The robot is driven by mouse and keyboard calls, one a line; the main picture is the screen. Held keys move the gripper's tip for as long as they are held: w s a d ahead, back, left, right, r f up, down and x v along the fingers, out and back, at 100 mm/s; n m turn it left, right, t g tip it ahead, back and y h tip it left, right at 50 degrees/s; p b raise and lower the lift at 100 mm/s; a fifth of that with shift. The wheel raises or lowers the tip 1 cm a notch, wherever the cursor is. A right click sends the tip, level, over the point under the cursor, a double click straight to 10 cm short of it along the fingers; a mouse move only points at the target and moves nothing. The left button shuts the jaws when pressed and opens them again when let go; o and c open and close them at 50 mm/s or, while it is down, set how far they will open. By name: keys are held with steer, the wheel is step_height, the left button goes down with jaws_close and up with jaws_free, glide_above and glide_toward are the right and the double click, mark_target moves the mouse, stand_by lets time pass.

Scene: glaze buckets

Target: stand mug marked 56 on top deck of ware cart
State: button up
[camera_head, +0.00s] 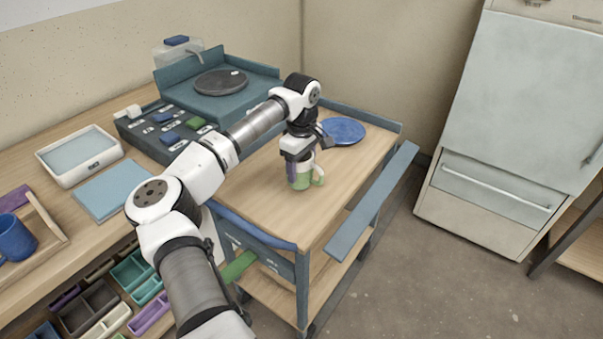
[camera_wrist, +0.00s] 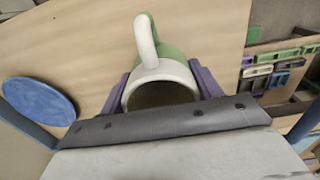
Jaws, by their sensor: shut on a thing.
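A green and white mug (camera_head: 301,176) is at the top deck of the ware cart (camera_head: 262,190), near the deck's middle. It looks upright, with its handle to the right in the head view. My gripper (camera_head: 299,160) is shut on the mug from above. In the wrist view the mug (camera_wrist: 160,82) sits between the purple fingers of my gripper (camera_wrist: 163,88), its rim and white handle showing. I cannot tell whether its base touches the deck. No number can be read on it.
A blue round plate (camera_head: 343,131) lies at the far end of the deck. A blue bar (camera_head: 372,202) runs along the cart's right side. A pottery wheel (camera_head: 221,82) stands behind left, and a blue mug (camera_head: 15,238) is far left. Deck room in front of the mug is clear.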

mark_target(301, 175)
steer(key=shift+f, duration=1.7)
steer(key=shift+f, duration=0.2)
steer(key=o, duration=1.2)
steer(key=shift+r, duration=0.1)
step_height(301, 175, up, 12)
steer(key=shift+r+b, duration=0.15)
steer(key=shift+b, duration=0.5)
